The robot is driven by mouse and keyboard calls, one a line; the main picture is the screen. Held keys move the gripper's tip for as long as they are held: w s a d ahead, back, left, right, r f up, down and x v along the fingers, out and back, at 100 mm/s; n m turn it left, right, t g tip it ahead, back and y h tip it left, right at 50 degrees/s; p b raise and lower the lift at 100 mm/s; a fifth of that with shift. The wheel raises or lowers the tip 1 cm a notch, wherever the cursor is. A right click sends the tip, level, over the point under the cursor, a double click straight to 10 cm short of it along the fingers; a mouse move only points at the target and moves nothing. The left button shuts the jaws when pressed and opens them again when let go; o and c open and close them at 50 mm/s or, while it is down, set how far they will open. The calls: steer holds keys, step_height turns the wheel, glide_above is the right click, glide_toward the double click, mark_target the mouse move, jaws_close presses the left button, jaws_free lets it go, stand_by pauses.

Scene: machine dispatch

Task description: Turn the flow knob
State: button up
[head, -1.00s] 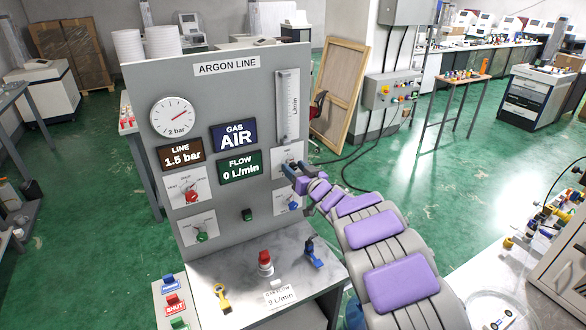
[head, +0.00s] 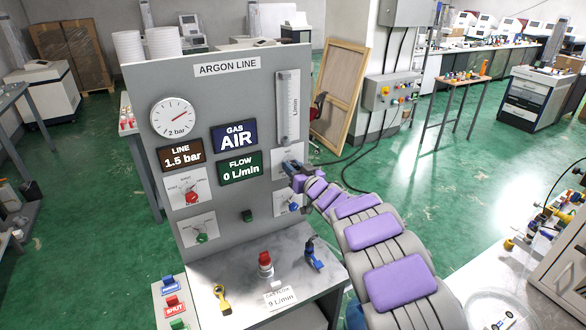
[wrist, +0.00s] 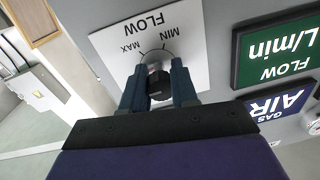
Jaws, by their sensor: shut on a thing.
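The flow knob (wrist: 159,82) is a small dark knob on a white plate (wrist: 185,28) marked FLOW, MIN and MAX, seen upside down in the wrist view. My gripper (wrist: 158,88) is shut on the knob, one blue finger on each side. In the head view my gripper (head: 291,168) is at the plate on the right side of the grey ARGON LINE panel (head: 222,97), and it hides the knob there. The green flow display (head: 240,167) reads 0 L/min. A card (head: 281,297) on the ledge reads GAS FLOW 9 L/min.
The panel has a gauge (head: 173,117), a line display (head: 180,153) at 1.5 bar, a GAS AIR display (head: 234,135), a red knob (head: 190,195) and a green knob (head: 202,238). A blue-handled valve (head: 313,252) and red-topped part (head: 265,264) stand on the ledge.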

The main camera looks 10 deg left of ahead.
jaws_close()
steer(key=shift+n, duration=0.3)
steer(key=n, duration=0.2)
steer(key=n+b, duration=0.1)
steer(key=n, duration=0.1)
steer(key=shift+f+n, duration=0.2)
steer(key=shift+n, duration=0.1)
steer(key=n+b, duration=0.3)
steer(key=n, duration=0.2)
steer(key=shift+f+n+h, duration=0.1)
steer(key=shift+n+h, duration=0.2)
steer(key=shift+h, duration=0.1)
steer(key=shift+b, duration=0.3)
steer(key=shift+o, duration=1.9)
jaws_free()
steer(key=shift+s, duration=0.1)
steer(key=o, duration=0.4)
steer(key=shift+a, duration=0.1)
steer(key=shift+r, duration=0.2)
